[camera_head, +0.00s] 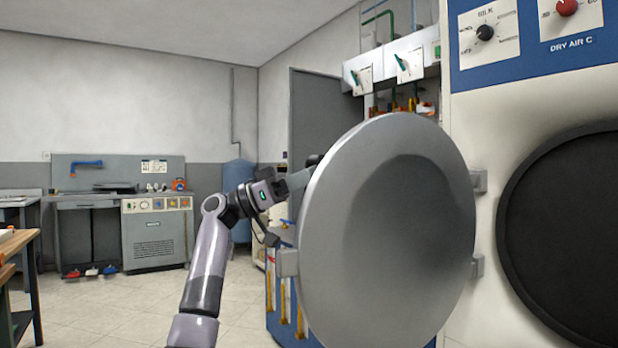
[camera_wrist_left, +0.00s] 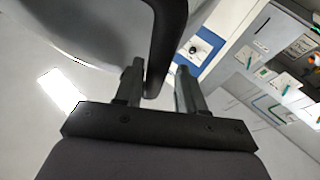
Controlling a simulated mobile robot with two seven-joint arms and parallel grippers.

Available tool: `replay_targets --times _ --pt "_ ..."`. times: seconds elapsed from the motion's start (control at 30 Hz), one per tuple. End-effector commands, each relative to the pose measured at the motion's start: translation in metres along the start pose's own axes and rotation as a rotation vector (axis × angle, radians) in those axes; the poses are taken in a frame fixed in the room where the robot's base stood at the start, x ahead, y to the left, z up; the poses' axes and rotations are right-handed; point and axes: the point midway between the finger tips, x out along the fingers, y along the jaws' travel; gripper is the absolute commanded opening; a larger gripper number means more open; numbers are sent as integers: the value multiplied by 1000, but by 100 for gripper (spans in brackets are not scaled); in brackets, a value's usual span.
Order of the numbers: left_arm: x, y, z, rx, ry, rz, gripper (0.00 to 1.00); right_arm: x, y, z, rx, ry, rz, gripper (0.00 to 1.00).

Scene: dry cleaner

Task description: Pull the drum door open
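The round grey drum door (camera_head: 390,240) stands swung out from the white machine, and the dark round drum opening (camera_head: 570,235) shows at the right. The door also fills the upper left of the left wrist view (camera_wrist_left: 85,30). Its black handle (camera_wrist_left: 167,40) shows there as a curved bar; in the head view only a bit of it shows past the door's left edge. My left gripper (camera_wrist_left: 158,80) is open, with the end of the handle between its fingers and a visible gap to the right finger. In the head view the left gripper (camera_head: 297,180) is at the door's left edge. My right gripper is out of view.
The machine's blue control panel (camera_head: 535,35) is at upper right. A grey sink counter (camera_head: 85,200) and a cabinet (camera_head: 155,235) stand along the back wall, near a blue tank (camera_head: 238,185). A wooden table (camera_head: 20,260) is at far left. The tiled floor between is clear.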

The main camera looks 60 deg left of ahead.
Motion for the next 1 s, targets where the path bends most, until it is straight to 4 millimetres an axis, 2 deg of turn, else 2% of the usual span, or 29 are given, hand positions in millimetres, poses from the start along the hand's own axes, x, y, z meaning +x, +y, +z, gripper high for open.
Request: replay_targets --times 0.03,0.47,0.57,0.73,1.0 --pt "-1 3 -5 5 9 6 44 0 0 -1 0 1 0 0" --pt "-4 3 -4 4 10 7 44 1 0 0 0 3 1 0" --pt "-12 2 -3 4 10 6 44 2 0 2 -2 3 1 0" --pt "-38 1 -1 3 6 4 44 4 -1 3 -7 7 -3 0" --pt "-67 -1 2 -1 1 4 44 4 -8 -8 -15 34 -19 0"
